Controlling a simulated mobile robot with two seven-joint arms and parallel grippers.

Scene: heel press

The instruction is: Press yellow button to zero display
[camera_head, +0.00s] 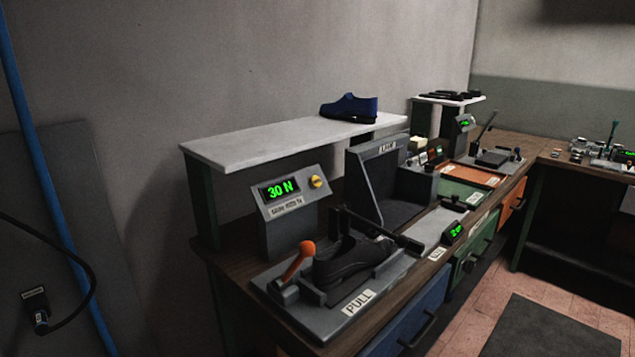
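The yellow button (316,182) is a small round knob on the right side of a grey display box's sloped face. The green display (279,190) beside it reads "30 N". The grey display box (289,222) stands on the bench behind a press fixture. A label in front reads "PULL" (358,301). Neither of my grippers shows in this view.
A white shelf (250,145) on green legs stands over the bench, with a blue shoe (350,107) on it. A grey upright box (378,185) stands right of the display. More fixtures line the bench to the right. A blue pole (42,165) stands at left.

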